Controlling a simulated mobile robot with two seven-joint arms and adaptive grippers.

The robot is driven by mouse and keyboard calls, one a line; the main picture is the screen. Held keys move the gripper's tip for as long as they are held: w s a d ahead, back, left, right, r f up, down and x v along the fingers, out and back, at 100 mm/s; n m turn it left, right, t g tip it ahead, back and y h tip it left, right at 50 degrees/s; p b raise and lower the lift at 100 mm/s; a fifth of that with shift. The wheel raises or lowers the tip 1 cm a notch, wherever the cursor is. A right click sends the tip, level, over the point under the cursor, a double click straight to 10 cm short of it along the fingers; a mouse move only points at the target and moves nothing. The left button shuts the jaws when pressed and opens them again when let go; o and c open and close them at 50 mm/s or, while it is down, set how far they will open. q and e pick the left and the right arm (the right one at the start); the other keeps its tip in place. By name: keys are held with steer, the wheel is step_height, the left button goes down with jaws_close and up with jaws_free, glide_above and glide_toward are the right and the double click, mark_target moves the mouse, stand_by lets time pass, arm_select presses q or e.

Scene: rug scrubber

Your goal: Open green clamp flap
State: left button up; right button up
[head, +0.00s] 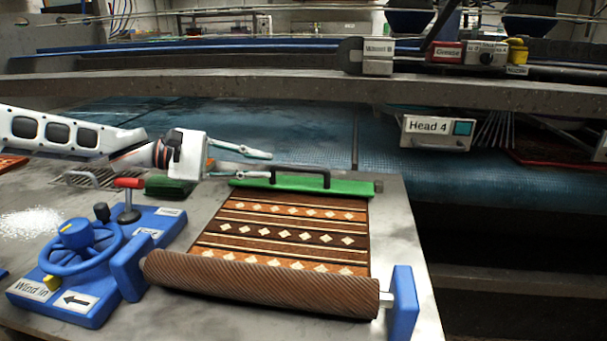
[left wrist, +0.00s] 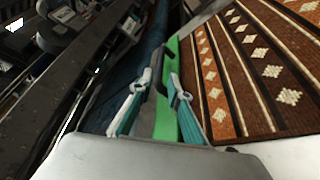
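The green clamp flap (head: 350,187) lies flat across the far edge of the patterned rug (head: 284,223) in the head view. A black arched handle (head: 300,169) stands on top of it. My left gripper (head: 269,165) comes in from the left with its fingers apart, close to the left end of the handle. In the left wrist view the fingers (left wrist: 162,82) are spread, with the green flap (left wrist: 172,60) and part of the dark handle beyond and between them. I cannot tell whether a finger touches the handle. My right gripper is not in view.
A brown roller (head: 260,284) holds the rug's near end. A grey beam (head: 250,90) and a "Head 4" box (head: 436,133) lie behind.

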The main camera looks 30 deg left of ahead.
mark_target(286, 168)
arm_select(q)
steer(key=x, duration=0.2)
steer(key=b+x, duration=0.1)
steer(key=x, duration=0.3)
steer(key=shift+w+d+f+b, duration=0.15)
steer(key=shift+d+f+b, duration=0.1)
steer(key=shift+f+b, duration=0.15)
steer(key=shift+w+d+r, duration=0.15)
steer(key=shift+w+d, duration=0.1)
steer(key=shift+d, duration=0.15)
steer(key=shift+r, duration=0.1)
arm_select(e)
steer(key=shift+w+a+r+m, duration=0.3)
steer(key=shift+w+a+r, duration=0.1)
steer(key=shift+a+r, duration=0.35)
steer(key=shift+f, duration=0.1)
arm_select(q)
jaws_close()
